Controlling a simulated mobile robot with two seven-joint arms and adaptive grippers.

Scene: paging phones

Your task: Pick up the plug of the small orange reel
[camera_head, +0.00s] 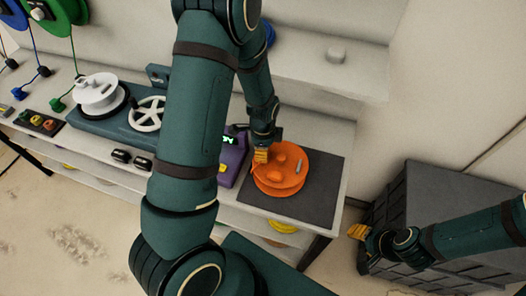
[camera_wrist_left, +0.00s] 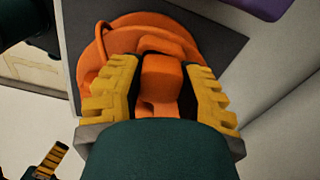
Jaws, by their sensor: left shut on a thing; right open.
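The small orange reel (camera_head: 287,176) lies flat on a dark mat (camera_head: 322,197) at the right end of the bench. My left gripper (camera_head: 262,156) reaches down over the reel's left side. In the left wrist view its yellow fingers (camera_wrist_left: 163,88) are shut on an orange block-shaped plug (camera_wrist_left: 161,76), with the orange reel (camera_wrist_left: 97,62) around and behind it. A loop of orange cord shows at the reel's left there. I cannot tell whether the plug is clear of the reel. My right gripper (camera_head: 361,244) is open and empty, low at the right beside a dark crate.
The dark grey crate (camera_head: 438,190) stands right of the bench. A purple device (camera_head: 233,165) sits left of the mat. A white reel (camera_head: 98,92) and handwheel (camera_head: 146,114) stand farther left. My left arm hides the middle of the bench.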

